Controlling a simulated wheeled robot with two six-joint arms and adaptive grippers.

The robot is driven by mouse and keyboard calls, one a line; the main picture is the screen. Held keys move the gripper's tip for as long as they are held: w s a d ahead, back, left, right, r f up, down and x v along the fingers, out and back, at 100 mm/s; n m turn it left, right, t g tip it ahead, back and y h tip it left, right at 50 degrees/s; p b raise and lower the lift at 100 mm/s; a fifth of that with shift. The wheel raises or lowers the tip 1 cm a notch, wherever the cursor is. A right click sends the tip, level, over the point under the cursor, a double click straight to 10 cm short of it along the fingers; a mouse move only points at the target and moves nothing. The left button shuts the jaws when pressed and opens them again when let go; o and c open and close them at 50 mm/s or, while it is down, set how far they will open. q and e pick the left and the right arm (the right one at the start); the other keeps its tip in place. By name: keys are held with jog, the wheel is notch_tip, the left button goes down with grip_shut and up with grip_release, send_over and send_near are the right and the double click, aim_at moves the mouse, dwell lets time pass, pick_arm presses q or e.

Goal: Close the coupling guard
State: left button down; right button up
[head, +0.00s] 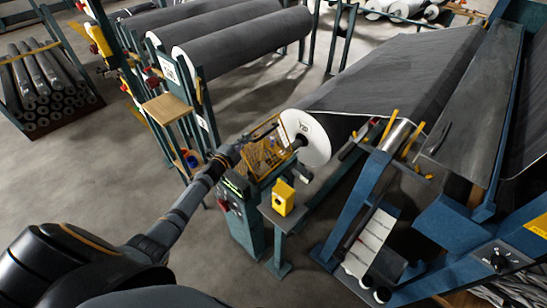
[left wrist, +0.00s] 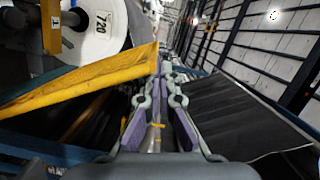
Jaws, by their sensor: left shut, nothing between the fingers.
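The yellow mesh coupling guard (head: 262,158) is beside the shaft at the near end of the big grey roll, above a green machine stand. How far it is open is hard to tell. My left gripper (head: 272,130) is at the guard's upper edge, with its fingers shut and empty. In the left wrist view the fingers (left wrist: 163,78) point ahead, with purple pads. A yellow bar, likely the guard's frame (left wrist: 85,82), runs just left of them; I cannot tell whether they touch. My right gripper is not in view.
The white roll end (head: 307,138) is close right of the guard; its label shows in the left wrist view (left wrist: 105,22). A yellow box (head: 283,197) stands on a small stand in front. A rack of grey rolls (head: 240,45) is behind.

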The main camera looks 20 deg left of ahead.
pick_arm(q)
jog(key=w+a+f+n+g+b, duration=0.1)
jog(key=w+a+f+n+b, duration=0.2)
jog(key=a+f+b, duration=0.6)
jog(key=shift+w+a+n+h, duration=0.15)
jog(key=shift+w+n+h, duration=0.05)
jog(key=shift+n+h, duration=0.25)
jog(key=shift+f, duration=0.1)
jog(key=shift+s, duration=0.1)
